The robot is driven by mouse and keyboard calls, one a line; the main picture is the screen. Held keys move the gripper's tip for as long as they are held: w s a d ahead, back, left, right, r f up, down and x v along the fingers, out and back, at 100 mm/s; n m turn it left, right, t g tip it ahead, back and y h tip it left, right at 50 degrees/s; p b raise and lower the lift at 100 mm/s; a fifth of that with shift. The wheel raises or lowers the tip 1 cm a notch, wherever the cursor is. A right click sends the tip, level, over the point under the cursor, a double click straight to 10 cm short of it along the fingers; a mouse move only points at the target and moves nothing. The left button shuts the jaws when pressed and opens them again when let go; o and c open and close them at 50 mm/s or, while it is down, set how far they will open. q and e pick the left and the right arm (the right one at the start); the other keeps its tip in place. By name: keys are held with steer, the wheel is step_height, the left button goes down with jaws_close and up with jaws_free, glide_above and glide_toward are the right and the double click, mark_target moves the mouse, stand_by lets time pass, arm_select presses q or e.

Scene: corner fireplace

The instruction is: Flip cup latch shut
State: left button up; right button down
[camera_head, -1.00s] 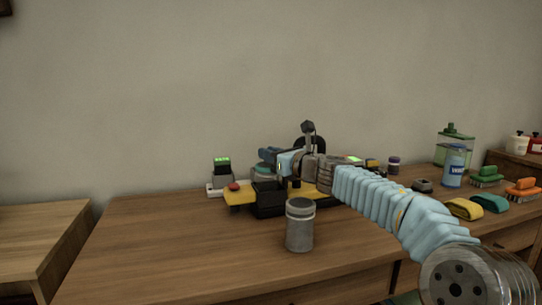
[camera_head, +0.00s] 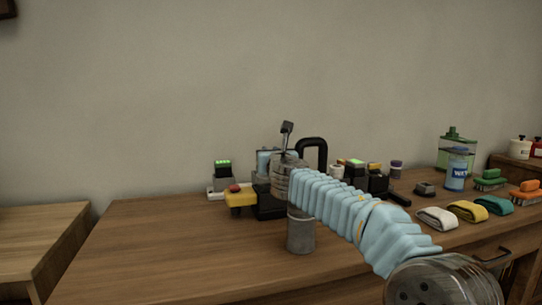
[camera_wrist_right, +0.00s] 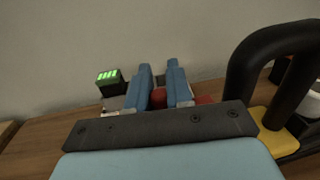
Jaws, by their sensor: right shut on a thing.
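My right gripper (camera_wrist_right: 159,78) is over the yellow and black device on the desk. In the wrist view its two blue fingers stand a little apart, with a red part (camera_wrist_right: 158,98) showing between and beyond them. I cannot make out what the fingers grip. In the head view, my sleeved right arm covers much of the device. The yellow base (camera_head: 240,198), with a red knob (camera_head: 234,188) on top, shows at its left end. A black loop handle (camera_head: 314,150) stands at the right. I cannot pick out the cup latch. My left gripper is out of view.
A grey canister (camera_head: 301,238) stands in front of the device, under my arm. A box with a green light (camera_head: 222,168) is behind at the left. The desk's left front (camera_head: 180,250) is clear.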

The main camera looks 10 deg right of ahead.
stand_by(0.3)
steer(key=c, duration=1.1)
jaws_free()
steer(key=shift+o, duration=0.2)
steer(key=shift+s, duration=0.2)
steer(key=s+a+b, duration=0.1)
steer(key=s+b, duration=0.2)
steer(key=s, duration=1)
steer(key=shift+s, duration=0.2)
